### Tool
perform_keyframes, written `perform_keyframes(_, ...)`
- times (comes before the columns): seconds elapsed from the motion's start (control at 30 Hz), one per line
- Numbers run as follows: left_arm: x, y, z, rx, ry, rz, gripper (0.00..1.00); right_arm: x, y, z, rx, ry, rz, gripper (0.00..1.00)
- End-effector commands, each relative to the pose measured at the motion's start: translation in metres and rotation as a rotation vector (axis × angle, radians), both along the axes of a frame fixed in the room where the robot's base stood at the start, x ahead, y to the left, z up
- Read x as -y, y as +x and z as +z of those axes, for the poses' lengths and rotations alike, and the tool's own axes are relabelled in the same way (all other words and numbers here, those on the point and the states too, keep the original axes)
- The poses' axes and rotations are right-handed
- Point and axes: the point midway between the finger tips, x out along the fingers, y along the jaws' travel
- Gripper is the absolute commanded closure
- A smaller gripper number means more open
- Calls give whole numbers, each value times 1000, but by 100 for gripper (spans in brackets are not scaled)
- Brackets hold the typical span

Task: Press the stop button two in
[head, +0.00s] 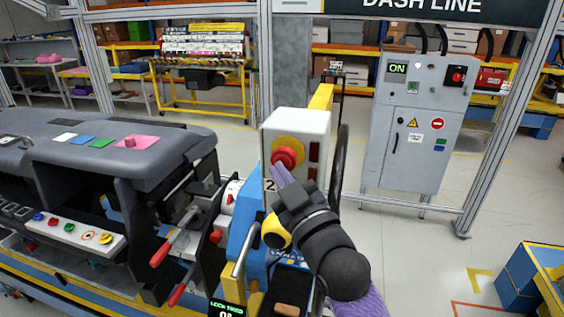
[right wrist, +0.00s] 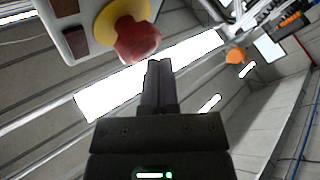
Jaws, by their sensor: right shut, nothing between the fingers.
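The stop button two is a red mushroom button (head: 290,154) on a yellow ring (head: 286,143), on the face of a white box (head: 312,123) with a "2" label below it. My right gripper (head: 278,169) is shut and empty, its tips just below the button's lower left side in the head view. In the right wrist view the red button (right wrist: 138,41) is large at upper left, and my shut fingertips (right wrist: 159,63) lie beside its lower right edge. I cannot tell whether they touch. My left gripper does not show.
A dashboard module (head: 95,140) stands at left, with red-handled levers (head: 162,253) and a button panel (head: 70,231) in front. A blue machine part (head: 243,245) is under the box. A grey cabinet (head: 412,150) stands at back right; the floor before it is clear.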

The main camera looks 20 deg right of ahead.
Motion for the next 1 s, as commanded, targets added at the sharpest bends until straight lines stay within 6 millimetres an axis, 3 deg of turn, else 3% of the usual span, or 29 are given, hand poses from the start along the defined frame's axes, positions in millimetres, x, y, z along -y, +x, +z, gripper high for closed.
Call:
perform_keyframes(0.7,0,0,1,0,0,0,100,4,6,0,0,0,0,100)
perform_keyframes(1.0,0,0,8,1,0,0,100,-3,-4,1,-1,0,0,100)
